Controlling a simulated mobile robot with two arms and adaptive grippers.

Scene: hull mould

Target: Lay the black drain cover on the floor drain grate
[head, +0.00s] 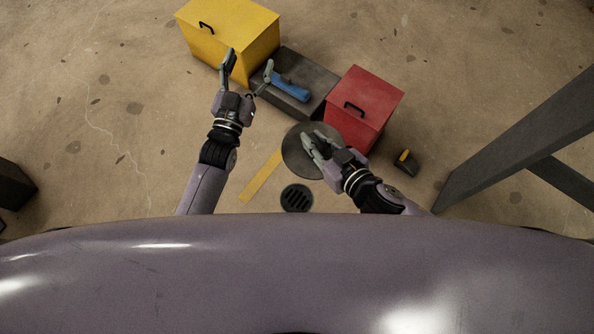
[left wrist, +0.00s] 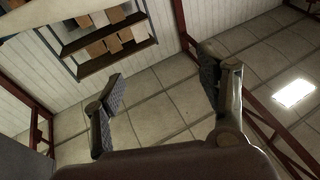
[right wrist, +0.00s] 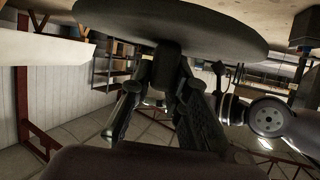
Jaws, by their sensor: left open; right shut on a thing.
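The black drain cover (head: 294,162) is a wide dark disc with a knob on top. My right gripper (head: 314,143) is shut on that knob. The right wrist view shows the cover (right wrist: 220,30) across the top and the gripper (right wrist: 164,72) closed on the knob. The floor drain grate (head: 297,198) is a small dark slotted round in the floor, just below the cover in the head view, uncovered. The cover's height above the floor is hard to tell. My left gripper (head: 248,72) is open and empty near the boxes; its spread fingers show in the left wrist view (left wrist: 158,78).
A yellow box (head: 240,45), a dark grey case (head: 310,70) with a blue tool (head: 290,88) on it, and a red box (head: 370,95) stand beyond the cover. A yellow strip (head: 261,177) lies left of the grate. A small black-and-yellow item (head: 406,161) lies right.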

